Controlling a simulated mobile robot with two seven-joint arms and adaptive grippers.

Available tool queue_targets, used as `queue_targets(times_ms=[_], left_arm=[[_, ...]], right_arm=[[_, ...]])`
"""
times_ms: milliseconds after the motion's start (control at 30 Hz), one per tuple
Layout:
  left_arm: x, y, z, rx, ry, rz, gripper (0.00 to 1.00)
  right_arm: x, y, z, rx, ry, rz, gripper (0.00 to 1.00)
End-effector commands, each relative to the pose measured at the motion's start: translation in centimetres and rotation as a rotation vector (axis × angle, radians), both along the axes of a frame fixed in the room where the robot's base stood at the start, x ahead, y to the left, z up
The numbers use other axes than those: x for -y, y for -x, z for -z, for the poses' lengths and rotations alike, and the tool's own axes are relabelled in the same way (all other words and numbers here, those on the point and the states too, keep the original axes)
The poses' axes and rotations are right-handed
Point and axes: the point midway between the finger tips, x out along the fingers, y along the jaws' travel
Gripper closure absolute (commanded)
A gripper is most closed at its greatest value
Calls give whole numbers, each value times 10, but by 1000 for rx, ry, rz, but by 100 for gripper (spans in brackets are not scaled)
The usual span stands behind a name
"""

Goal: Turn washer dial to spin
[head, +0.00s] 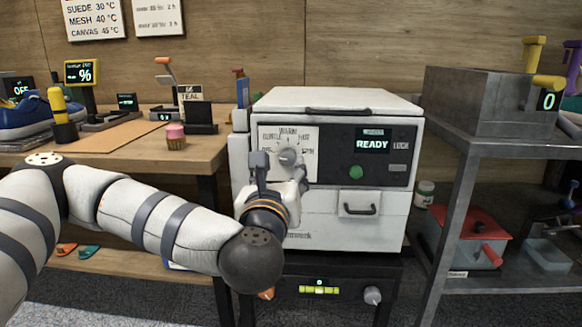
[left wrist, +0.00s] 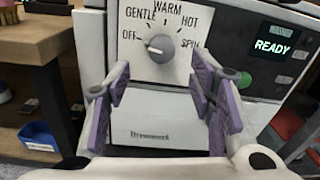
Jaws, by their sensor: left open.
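The white washer (head: 330,220) stands in the middle, with a display reading READY (head: 372,144). Its grey round dial (head: 289,157) sits on a white plate marked OFF, GENTLE, WARM, HOT and SPIN. In the left wrist view the dial (left wrist: 160,47) has a light mark on its left side, seemingly toward OFF. SPIN is at the lower right of the plate. My left gripper (head: 280,174) is open in front of the plate, just below the dial. In the left wrist view its purple-padded fingers (left wrist: 160,82) are spread, with nothing between them. My right gripper is out of view.
A green button (head: 356,172) and a drawer handle (head: 360,210) are on the washer's front. A wooden bench (head: 110,150) with tools is at left. A grey metal shelf (head: 500,137) is close at right. A dark unit (head: 330,288) is underneath the washer.

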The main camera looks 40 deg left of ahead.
Motion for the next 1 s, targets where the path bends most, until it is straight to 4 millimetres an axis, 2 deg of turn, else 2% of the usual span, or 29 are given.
queue_targets(times_ms=[100,300,633,667,800,867,1000], left_arm=[[-15,-26,0,0,-1,-3,51],[-30,-55,1,-2,-2,2,51],[-34,-62,1,-4,-2,4,51],[-34,-62,1,-4,-2,4,55],[-34,-62,1,-4,-2,4,87],[-34,-61,1,-5,-3,4,99],[-34,-61,1,-5,-4,4,99]], right_arm=[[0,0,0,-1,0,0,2],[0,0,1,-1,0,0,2],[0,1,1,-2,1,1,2],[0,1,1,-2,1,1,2],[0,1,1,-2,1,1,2],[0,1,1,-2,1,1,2],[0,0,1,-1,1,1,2]])
